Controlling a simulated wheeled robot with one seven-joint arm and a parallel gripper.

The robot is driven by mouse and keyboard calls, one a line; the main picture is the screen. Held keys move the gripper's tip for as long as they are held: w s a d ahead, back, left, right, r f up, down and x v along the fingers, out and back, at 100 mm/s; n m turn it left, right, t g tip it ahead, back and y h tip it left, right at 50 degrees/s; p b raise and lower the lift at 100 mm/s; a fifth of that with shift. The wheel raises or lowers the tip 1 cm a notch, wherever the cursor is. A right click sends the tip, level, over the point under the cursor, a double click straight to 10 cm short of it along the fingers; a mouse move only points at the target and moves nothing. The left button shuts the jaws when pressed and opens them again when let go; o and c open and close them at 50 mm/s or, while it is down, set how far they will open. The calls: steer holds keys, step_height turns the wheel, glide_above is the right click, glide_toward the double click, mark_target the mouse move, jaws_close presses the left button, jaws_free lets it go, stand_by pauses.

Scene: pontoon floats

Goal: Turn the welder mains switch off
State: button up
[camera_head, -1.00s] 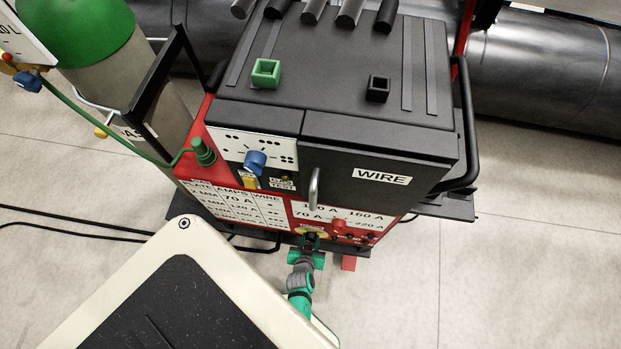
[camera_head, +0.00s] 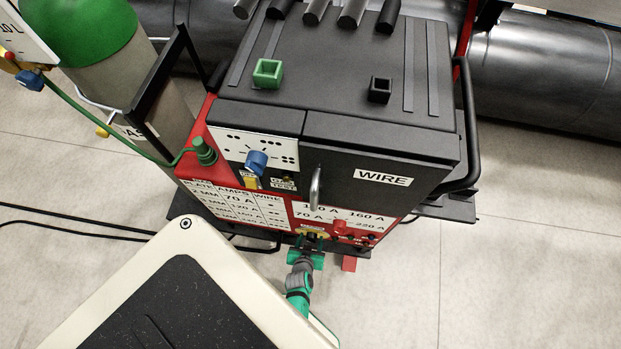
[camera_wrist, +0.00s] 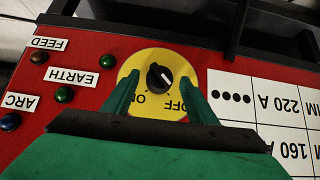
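The mains switch is a black rotary knob (camera_wrist: 159,78) on a round yellow plate (camera_wrist: 150,57) marked ON and OFF. The wrist view shows it upside down. The knob's white mark slants to the lower right, on the OFF side of the picture. My gripper (camera_wrist: 160,85) is open, its two green fingers apart on either side of the knob, with visible gaps to it. Whether the fingertips reach the knob's depth I cannot tell. In the head view my gripper (camera_head: 309,246) is at the low front of the welder (camera_head: 376,149), mostly hiding the switch.
FEED, EARTH and ARC lamps (camera_wrist: 64,95) are beside the switch, with an amperage table (camera_wrist: 262,105) on its other side. A metal handle (camera_head: 315,186) juts out above. A green-topped gas cylinder (camera_head: 85,30) stands left. Floor at right is clear.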

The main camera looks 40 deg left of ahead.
steer(key=v, duration=1)
steer(key=shift+s+r, duration=0.25)
steer(key=shift+r, duration=0.05)
steer(key=shift+d, duration=0.15)
steer(key=s+d+r+m+t+h, duration=0.1)
steer(key=d+r, duration=0.4)
steer(key=r, duration=0.7)
steer(key=s+d+r+m+t+h, duration=0.1)
steer(key=d+r+m+t+h, duration=0.1)
steer(key=r, duration=1.1)
steer(key=s+d+r+m+t+h, duration=0.1)
steer(key=d+r+m+t, duration=0.2)
steer(key=d+r, duration=0.6)
step_height(320, 180, up, 3)
steer(key=shift+r+t+h, duration=0.2)
steer(key=shift+t+h, duration=0.1)
steer(key=shift+t, duration=0.5)
steer(key=shift+d, duration=0.1)
steer(key=c, duration=0.5)
steer(key=shift+c, duration=0.2)
